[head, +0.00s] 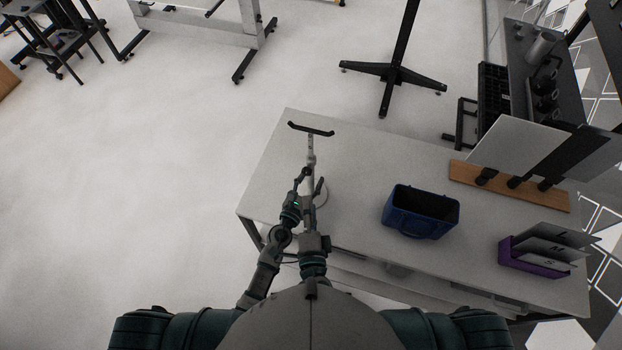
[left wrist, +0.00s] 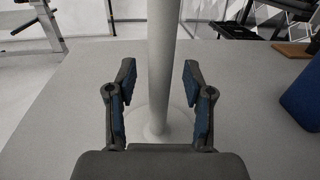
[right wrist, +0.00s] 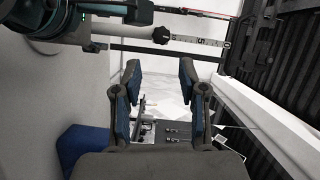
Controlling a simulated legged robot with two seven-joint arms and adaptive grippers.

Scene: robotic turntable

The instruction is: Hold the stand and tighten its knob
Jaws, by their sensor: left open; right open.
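The stand (head: 310,148) is a light upright post on the table, with a black crossbar at its top. In the left wrist view its post (left wrist: 163,60) rises from a round base (left wrist: 151,122). My left gripper (head: 304,173) is open, and the post shows between its fingers (left wrist: 158,82); I cannot tell if they touch it. My right gripper (head: 319,186) is lower and close by, also open. In the right wrist view a black knob (right wrist: 161,35) sits beside a post section with scale marks (right wrist: 200,41), above and apart from the empty right fingertips (right wrist: 160,72).
A blue bin (head: 402,215) stands on the table (head: 345,165), right of the stand. A purple file holder (head: 525,262) and a wooden board (head: 470,180) are farther right. The table between stand and bin is clear.

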